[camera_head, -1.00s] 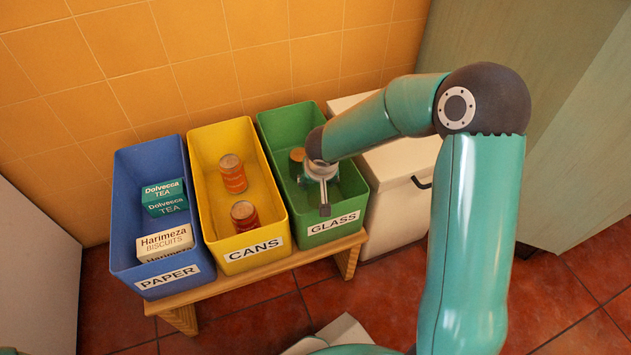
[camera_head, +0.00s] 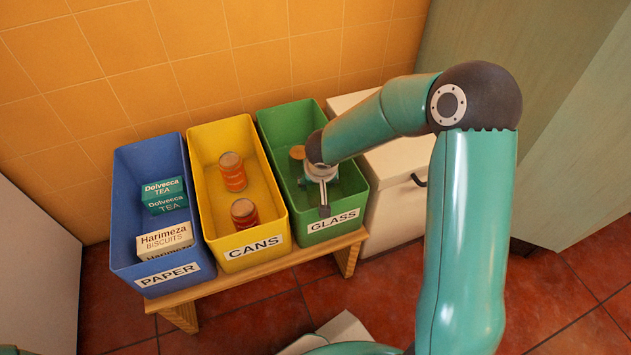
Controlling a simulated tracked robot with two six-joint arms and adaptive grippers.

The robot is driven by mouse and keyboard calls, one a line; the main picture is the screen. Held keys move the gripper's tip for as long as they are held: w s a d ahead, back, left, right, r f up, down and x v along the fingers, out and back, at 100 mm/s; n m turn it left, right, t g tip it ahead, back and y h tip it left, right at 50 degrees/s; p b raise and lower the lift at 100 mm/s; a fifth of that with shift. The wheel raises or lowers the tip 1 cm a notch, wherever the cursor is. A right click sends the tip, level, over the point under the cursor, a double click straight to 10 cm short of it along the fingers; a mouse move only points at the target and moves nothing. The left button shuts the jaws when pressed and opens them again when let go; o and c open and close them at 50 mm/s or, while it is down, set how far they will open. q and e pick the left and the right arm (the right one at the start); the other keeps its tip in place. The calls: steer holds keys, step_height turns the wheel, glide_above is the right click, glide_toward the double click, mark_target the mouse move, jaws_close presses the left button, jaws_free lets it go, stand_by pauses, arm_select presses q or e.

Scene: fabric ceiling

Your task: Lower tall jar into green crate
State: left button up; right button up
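The green crate (camera_head: 275,128), labelled GLASS, stands at the right end of a row of three crates. My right gripper (camera_head: 323,197) points down into it from above. One grey finger shows near the crate's front wall; the wrist hides the rest, so I cannot tell whether it is open or shut. A round brown-orange lid or top (camera_head: 297,152) shows inside the crate, left of the wrist and partly hidden by it. I cannot tell whether it belongs to the tall jar, and no jar is clearly visible in the gripper. My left gripper is out of view.
A blue PAPER crate (camera_head: 124,215) holds tea and biscuit boxes (camera_head: 164,240). All stand on a wooden bench (camera_head: 290,258) against a tiled wall. A white lidded bin (camera_head: 394,200) is close right.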

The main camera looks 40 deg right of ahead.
steer(key=shift+f, duration=0.2)
steer(key=o, duration=1.3)
steer(key=shift+r, duration=0.1)
